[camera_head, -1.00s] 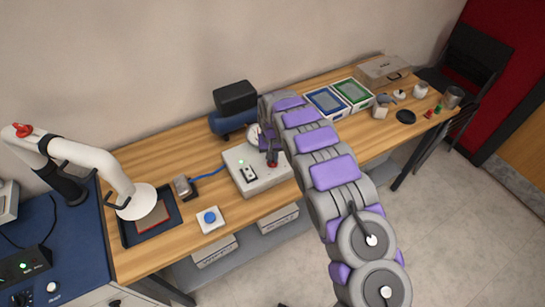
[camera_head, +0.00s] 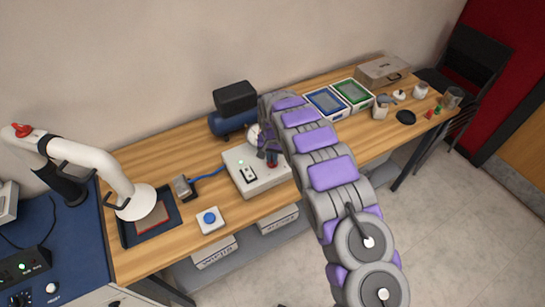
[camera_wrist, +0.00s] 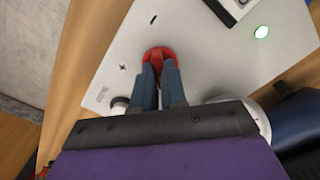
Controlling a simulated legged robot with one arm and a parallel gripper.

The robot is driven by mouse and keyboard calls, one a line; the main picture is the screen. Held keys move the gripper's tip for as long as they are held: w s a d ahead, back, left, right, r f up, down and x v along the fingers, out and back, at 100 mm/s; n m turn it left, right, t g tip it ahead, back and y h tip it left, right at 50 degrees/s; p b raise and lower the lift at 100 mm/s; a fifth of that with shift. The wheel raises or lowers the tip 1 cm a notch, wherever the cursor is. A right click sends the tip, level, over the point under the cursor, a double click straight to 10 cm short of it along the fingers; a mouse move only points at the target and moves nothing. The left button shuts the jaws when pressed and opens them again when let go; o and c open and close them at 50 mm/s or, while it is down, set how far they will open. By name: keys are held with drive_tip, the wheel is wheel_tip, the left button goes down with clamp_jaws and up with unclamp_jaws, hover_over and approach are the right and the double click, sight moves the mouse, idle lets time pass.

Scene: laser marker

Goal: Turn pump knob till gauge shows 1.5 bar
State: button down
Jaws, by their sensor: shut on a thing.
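The pump box (camera_head: 243,163) is a light grey unit on the wooden table, with a green light and a switch on its top. The red knob (camera_wrist: 159,54) is on the box's top face, with plus and minus marks near it in the wrist view. My gripper (camera_wrist: 160,72) is shut on the knob, one finger on each side. In the head view my gripper (camera_head: 270,157) is over the box's right part, where it hides most of the knob. The gauge (camera_head: 253,132) shows only as a partly covered round white edge behind my gripper; its reading cannot be seen.
A blue compressor (camera_head: 232,121) with a black top stands behind the box. A blue button on a white base (camera_head: 209,219) and a metal block with a blue cable (camera_head: 184,188) are to the left. Blue and green trays (camera_head: 327,102) lie to the right.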

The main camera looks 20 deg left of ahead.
drive_tip(key=shift+w+a+r, duration=0.15)
drive_tip(key=c, duration=1.2)
unclamp_jaws()
drive_tip(key=shift+f, duration=0.2)
drive_tip(key=shift+r, duration=0.15)
drive_tip(key=shift+r, duration=0.35)
wheel_tip(320, 180, up, 16)
drive_tip(key=shift+a+r+p, duration=0.1)
drive_tip(key=shift+r+p, duration=0.05)
drive_tip(key=shift+p, duration=0.3)
